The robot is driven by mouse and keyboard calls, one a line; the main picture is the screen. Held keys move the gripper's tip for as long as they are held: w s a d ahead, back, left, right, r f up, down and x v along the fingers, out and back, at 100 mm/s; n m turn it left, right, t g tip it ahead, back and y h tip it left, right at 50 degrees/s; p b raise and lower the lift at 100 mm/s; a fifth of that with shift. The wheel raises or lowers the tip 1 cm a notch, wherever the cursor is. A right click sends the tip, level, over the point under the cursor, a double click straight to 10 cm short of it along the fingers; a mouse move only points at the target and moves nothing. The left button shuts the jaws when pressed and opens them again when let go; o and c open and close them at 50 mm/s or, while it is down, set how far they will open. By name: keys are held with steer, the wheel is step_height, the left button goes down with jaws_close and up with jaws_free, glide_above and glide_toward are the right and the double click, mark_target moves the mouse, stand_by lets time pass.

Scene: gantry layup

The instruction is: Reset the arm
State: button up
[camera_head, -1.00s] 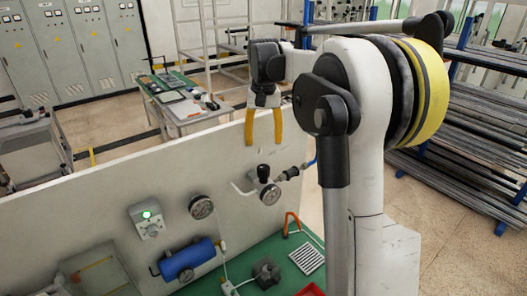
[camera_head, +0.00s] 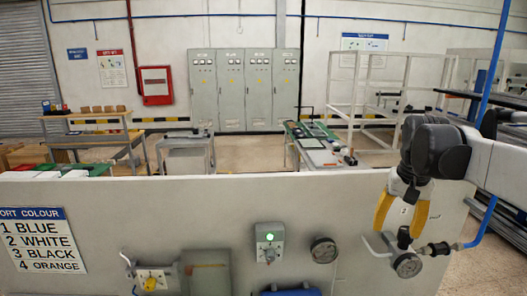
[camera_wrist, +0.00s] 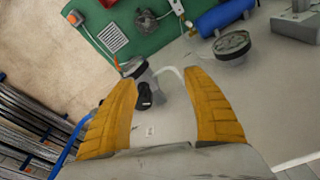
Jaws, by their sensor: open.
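My gripper (camera_head: 401,218) has two yellow fingers and hangs at the right of the head view, pointing down. It is open, with the fingers spread and nothing between them. In the wrist view the fingers (camera_wrist: 165,105) point toward a grey panel. In the wrist view the valve's black handle (camera_wrist: 145,95) appears between the fingers. I cannot tell the exact gap to it.
The grey panel (camera_head: 230,205) spans the front, with a green-lit box (camera_head: 270,241), another gauge (camera_head: 323,250) and a port colour sign (camera_head: 40,240). A green board (camera_wrist: 130,35) and blue cylinder (camera_wrist: 222,17) show in the wrist view. Carts and cabinets (camera_head: 243,90) stand behind.

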steer(key=s+a+f+n+t+b, duration=0.1)
steer(key=s+a+f+b, duration=0.3)
steer(key=f, duration=0.7)
steer(key=s+a+f+n+t+b, duration=0.1)
steer(key=s+a+f+t+b, duration=0.1)
steer(key=s+a+f+b, duration=0.3)
steer(key=s+a+f+n+t+b, duration=0.2)
steer(key=s+a+f+b, duration=0.3)
steer(key=s+f+b, duration=0.4)
step_height(320, 180, down, 8)
steer(key=b, duration=0.5)
steer(key=shift+s+f, duration=0.2)
steer(key=shift+s, duration=0.05)
